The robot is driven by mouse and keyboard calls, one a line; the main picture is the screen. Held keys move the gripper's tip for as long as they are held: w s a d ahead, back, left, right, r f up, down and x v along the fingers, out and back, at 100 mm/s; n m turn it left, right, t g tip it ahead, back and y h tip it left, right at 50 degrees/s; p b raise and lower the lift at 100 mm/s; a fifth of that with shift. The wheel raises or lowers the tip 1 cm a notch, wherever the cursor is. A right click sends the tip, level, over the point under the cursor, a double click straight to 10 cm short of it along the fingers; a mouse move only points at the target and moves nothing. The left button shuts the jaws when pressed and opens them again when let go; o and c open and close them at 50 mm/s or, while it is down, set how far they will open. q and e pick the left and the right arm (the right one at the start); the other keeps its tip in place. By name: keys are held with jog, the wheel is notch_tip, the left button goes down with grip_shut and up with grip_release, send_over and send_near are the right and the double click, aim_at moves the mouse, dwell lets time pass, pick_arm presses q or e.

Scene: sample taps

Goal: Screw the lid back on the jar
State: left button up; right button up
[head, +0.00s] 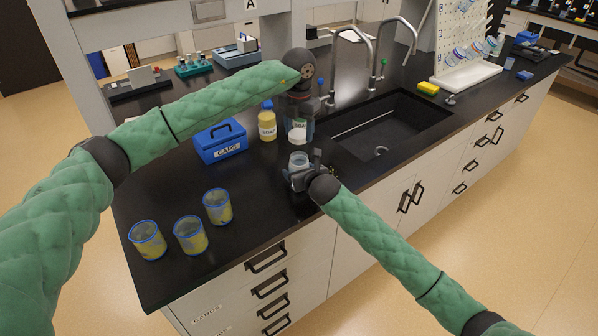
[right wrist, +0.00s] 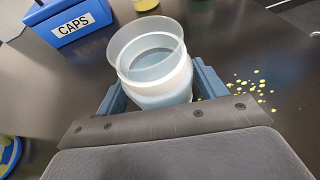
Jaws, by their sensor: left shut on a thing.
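The open jar (head: 299,160) is clear with a pale blue-grey content and stands upright near the counter's front edge. In the right wrist view the jar (right wrist: 155,65) shows its open mouth, with no lid on it.
A blue CAPS box (head: 220,142) and a yellow soap bottle (head: 267,124) stand behind left. Several beakers (head: 190,235) are at the front left. The sink (head: 385,125) lies to the right. Yellow specks (right wrist: 252,88) lie on the counter beside the jar.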

jog(key=c, duration=1)
pick_arm(q)
send_over(299, 156)
jog(key=shift+s+f, duration=0.1)
jog(key=shift+f, duration=2.35)
jog(key=shift+f, duration=0.15)
jog(key=shift+f, duration=0.75)
jog(key=shift+f, duration=0.55)
